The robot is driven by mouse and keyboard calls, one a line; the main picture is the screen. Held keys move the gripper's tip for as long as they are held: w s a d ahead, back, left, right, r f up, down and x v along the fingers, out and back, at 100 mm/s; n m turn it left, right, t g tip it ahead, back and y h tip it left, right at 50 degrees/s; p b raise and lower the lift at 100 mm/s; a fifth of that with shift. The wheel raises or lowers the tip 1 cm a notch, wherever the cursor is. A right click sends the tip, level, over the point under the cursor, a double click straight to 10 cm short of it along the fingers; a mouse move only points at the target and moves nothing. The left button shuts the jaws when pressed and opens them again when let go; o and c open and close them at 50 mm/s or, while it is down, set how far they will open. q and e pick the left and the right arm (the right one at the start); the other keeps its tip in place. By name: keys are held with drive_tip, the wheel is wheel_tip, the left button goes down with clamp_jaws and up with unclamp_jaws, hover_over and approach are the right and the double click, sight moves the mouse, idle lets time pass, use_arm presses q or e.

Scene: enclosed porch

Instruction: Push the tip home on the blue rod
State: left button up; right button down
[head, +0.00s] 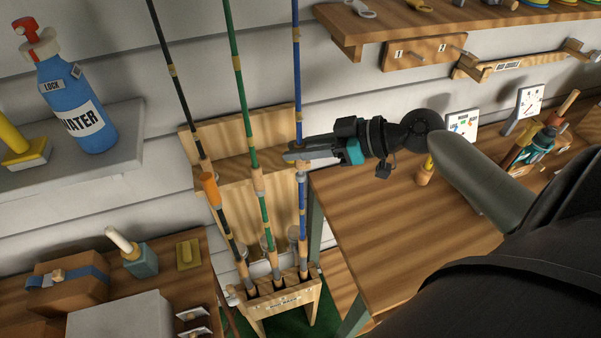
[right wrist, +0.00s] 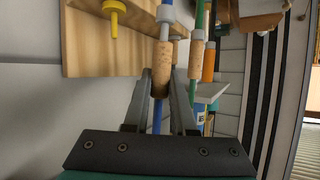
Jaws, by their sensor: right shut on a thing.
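The blue rod (head: 297,75) stands upright in the wooden rod rack (head: 279,303), right of a green rod (head: 239,80) and a dark rod (head: 171,80). Its top end runs out of the head view, so its tip is hidden. My right gripper (head: 290,157) comes in from the right and is shut around the blue rod near a cork grip. In the right wrist view, the fingers (right wrist: 162,95) close on the rod at the end of its cork grip (right wrist: 162,65), with the blue shaft (right wrist: 157,118) beyond. My left gripper is out of view.
A wooden table (head: 400,235) stands right of the rack, under my right arm. A grey shelf (head: 120,165) with a blue water bottle (head: 72,95) is at the left. A lower left bench (head: 190,275) holds a box. A wall shelf (head: 400,24) is at upper right.

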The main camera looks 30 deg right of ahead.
drive_tip(key=shift+s+f+b, duration=0.1)
drive_tip(key=shift+f+b, duration=0.8)
drive_tip(key=shift+f, duration=0.2)
idle(0.3)
unclamp_jaws()
idle(0.6)
drive_tip(key=shift+r, duration=0.1)
idle(0.3)
drive_tip(key=shift+s+d+r+p, duration=0.75)
drive_tip(key=shift+s+d+r, duration=0.1)
drive_tip(key=shift+r, duration=0.15)
drive_tip(key=shift+s+d+r+p, duration=0.7)
drive_tip(key=shift+s+r+p, duration=0.1)
drive_tip(key=shift+r, duration=0.2)
drive_tip(key=shift+d, duration=0.1)
drive_tip(key=b+v, duration=0.1)
drive_tip(key=v, duration=1.4)
